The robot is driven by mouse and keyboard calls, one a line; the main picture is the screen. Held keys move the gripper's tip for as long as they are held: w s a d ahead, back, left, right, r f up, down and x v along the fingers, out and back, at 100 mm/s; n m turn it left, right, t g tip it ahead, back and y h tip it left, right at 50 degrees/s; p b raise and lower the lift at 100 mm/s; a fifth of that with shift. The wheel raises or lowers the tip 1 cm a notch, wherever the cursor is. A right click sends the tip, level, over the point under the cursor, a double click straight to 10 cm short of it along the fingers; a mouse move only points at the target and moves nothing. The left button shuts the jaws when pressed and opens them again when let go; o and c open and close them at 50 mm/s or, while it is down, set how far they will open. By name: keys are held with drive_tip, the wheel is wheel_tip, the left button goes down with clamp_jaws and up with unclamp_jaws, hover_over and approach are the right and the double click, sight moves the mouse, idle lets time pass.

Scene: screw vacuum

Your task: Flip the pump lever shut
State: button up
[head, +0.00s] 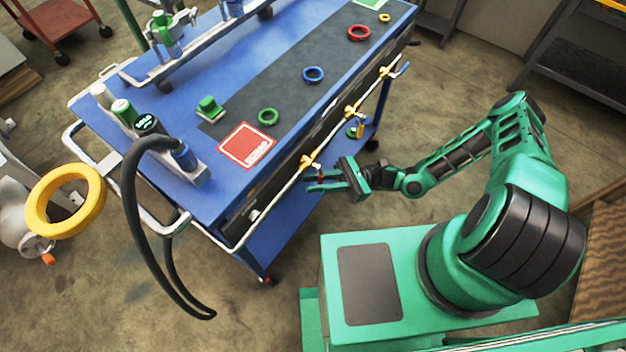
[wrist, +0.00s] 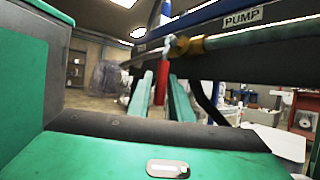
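The pump lever (wrist: 162,82) is a red handle hanging down from a valve on a pipe, beside a brass fitting (wrist: 190,46). A white PUMP label (wrist: 243,17) is on the dark panel above the pipe. My gripper (wrist: 160,98) is open, with one green finger on each side of the red lever; I cannot tell whether either finger touches it. In the head view my gripper (head: 318,181) is at the side of the blue cart, below the nearest brass valve (head: 309,162). The lever is only a small red spot there, partly hidden by the fingers.
The blue cart (head: 225,215) carries a pipe with more brass valves (head: 352,110) along its side. Coloured rings, a red card (head: 246,146) and a black hose (head: 131,205) are on or by it. A yellow ring (head: 65,201) is at left.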

drive_tip(key=v, duration=0.8)
drive_tip(key=shift+d+f, duration=0.15)
drive_tip(key=shift+d, duration=0.1)
drive_tip(key=shift+d, duration=0.1)
drive_tip(key=s+d+r+n+g+h, duration=0.1)
drive_tip(key=d+r+n+h, duration=0.2)
drive_tip(key=d+r+h, duration=0.45)
drive_tip(key=d+r+n+h, duration=0.35)
drive_tip(key=d+h, duration=0.45)
drive_tip(key=d, duration=0.4)
drive_tip(key=s+d+r+n+t+h, duration=0.1)
drive_tip(key=s+d+r+t+h, duration=0.2)
drive_tip(key=s+r, duration=0.3)
drive_tip(key=s+d+r+n+t+h, duration=0.1)
drive_tip(key=s+d+r+t+h, duration=0.2)
drive_tip(key=r, duration=1.3)
drive_tip(key=shift+s+d+r+t, duration=0.35)
drive_tip(key=shift+s+d+t, duration=0.15)
drive_tip(key=shift+s+d, duration=1)
